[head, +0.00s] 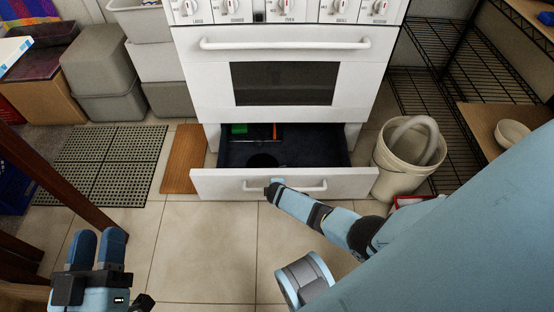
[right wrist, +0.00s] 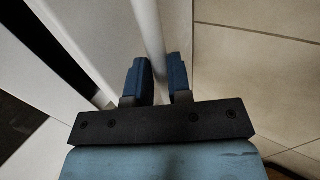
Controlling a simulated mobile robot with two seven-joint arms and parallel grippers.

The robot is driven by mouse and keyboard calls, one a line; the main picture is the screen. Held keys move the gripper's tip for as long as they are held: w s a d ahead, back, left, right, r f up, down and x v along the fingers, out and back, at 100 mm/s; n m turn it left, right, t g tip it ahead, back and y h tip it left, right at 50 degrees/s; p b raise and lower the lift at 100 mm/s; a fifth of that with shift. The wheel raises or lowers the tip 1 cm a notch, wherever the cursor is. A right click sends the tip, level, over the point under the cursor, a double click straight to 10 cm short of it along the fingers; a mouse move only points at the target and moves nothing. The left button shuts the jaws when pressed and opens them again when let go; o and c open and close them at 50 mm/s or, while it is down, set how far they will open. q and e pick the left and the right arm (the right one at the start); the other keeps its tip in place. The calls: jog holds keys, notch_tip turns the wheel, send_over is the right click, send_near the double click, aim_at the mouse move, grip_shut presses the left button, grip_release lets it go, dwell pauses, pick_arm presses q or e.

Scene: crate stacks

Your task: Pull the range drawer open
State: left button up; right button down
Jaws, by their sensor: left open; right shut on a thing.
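The range (head: 215,75) is white, with its oven door closed. Its bottom drawer (head: 218,185) stands pulled out, and its dark inside shows. The drawer's white bar handle (head: 312,187) runs along its front. My right gripper (head: 274,189) is at the left part of the handle. In the right wrist view its blue fingers (right wrist: 158,78) are shut around the white handle bar (right wrist: 150,35). My left gripper (head: 97,247) is at the lower left, open and empty, away from the range.
Inside the drawer lie a green item (head: 239,129), an orange item (head: 275,131) and a dark round thing (head: 263,160). A white bin (head: 392,180) stands close to the drawer's right end. A wooden board (head: 185,160) lies to the left. Tiled floor in front is clear.

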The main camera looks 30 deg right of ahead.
pick_arm(q)
jog(key=shift+a+r+p, duration=0.1)
jog(key=shift+r+p, duration=0.3)
jog(key=shift+r, duration=0.05)
pick_arm(e)
jog(key=s, duration=0.1)
jog(key=s+a, duration=0.1)
jog(key=shift+s+a, duration=0.25)
jog(key=shift+s, duration=0.05)
jog(key=c, duration=1.1)
grip_release()
jog(key=shift+o, duration=0.2)
jog(key=shift+r, duration=0.1)
